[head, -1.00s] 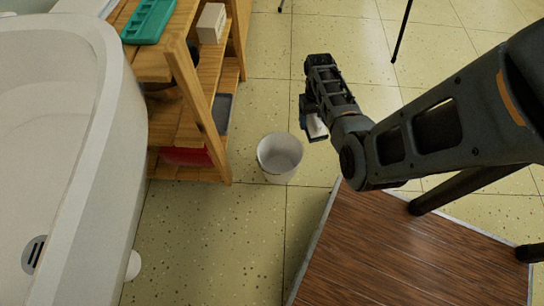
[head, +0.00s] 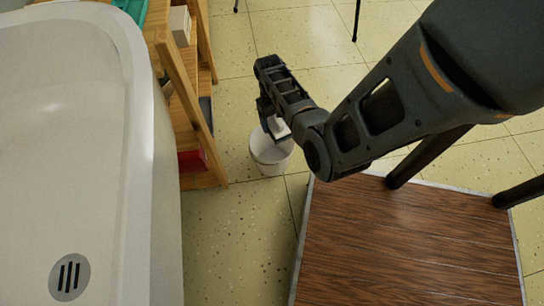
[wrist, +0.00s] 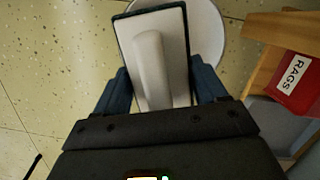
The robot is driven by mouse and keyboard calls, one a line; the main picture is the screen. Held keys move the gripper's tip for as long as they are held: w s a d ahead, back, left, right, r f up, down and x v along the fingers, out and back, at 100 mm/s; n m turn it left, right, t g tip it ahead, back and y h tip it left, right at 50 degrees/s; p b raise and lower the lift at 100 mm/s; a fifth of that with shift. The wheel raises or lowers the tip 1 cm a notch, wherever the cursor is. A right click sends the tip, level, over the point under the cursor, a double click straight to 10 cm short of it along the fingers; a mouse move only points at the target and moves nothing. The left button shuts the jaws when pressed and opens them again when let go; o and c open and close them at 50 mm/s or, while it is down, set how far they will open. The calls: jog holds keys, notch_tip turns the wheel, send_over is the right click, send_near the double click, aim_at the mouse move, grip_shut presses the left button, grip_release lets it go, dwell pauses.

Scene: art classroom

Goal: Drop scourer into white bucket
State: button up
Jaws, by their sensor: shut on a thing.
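My gripper (head: 270,118) is shut on the scourer (wrist: 152,58), a white slab with a raised white handle and a dark edge, seen between my two fingers in the wrist view (wrist: 162,88). In the head view only a small pale part of the scourer (head: 281,128) shows under my gripper. The white bucket (head: 270,163) stands on the floor, and my gripper overlaps its upper rim in the head view. In the wrist view the bucket (wrist: 207,32) shows behind the scourer, partly hidden by it. I cannot tell the height of the scourer above the rim.
A wooden shelf (head: 196,110) stands just left of the bucket, with a red box (wrist: 298,85) labelled RAGS. A white tub (head: 165,200) is at the left. A brown wooden platform (head: 400,245) lies at the lower right. Tiled floor (head: 235,240) is clear in front of the bucket.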

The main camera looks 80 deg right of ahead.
jog(key=shift+f+b, duration=1.1)
jog(key=shift+f, duration=0.4)
jog(key=o, duration=1.4)
jog(key=shift+o, duration=0.2)
jog(key=shift+r, duration=0.1)
jog(key=r+p, duration=0.1)
jog(key=r, duration=0.1)
jog(key=r+p, duration=0.1)
jog(key=r, duration=0.2)
jog(key=w+d+r+p, duration=0.1)
jog(key=r+p, duration=0.1)
jog(key=shift+d+r, duration=0.1)
jog(key=shift+r, duration=0.2)
jog(key=shift+f, duration=0.1)
